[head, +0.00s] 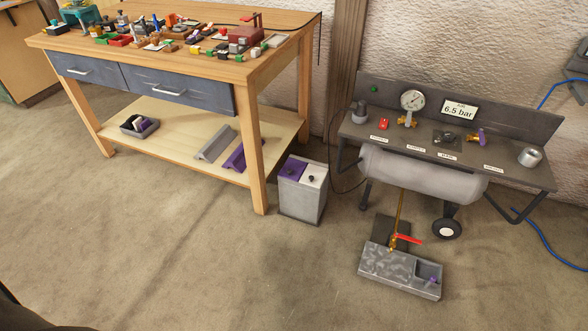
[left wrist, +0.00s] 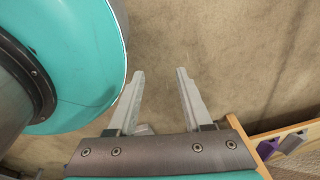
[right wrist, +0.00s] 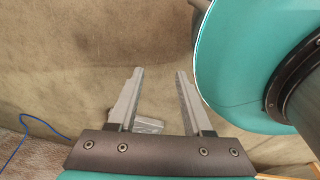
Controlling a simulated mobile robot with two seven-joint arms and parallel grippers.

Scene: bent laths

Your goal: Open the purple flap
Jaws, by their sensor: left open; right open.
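The purple flap (head: 293,166) is the left half of the top of a grey two-part bin (head: 301,203) on the floor beside the workbench's right front leg. It lies flat and looks closed, with a small dark knob on it. A white flap (head: 315,174) with its own dark knob lies beside it on the right. My left gripper (left wrist: 160,72) is open and empty over bare floor. My right gripper (right wrist: 159,70) is open and empty, also over floor. Neither gripper shows in the head view, and both look away from the bin.
The workbench (head: 150,55) stands left of the bin, with a grey lath (head: 215,144) and a purple lath (head: 236,158) on its lower shelf. A compressor stand (head: 440,150) is to the right. A grey stone-like tray (head: 395,268) sits on the floor. Floor in front is clear.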

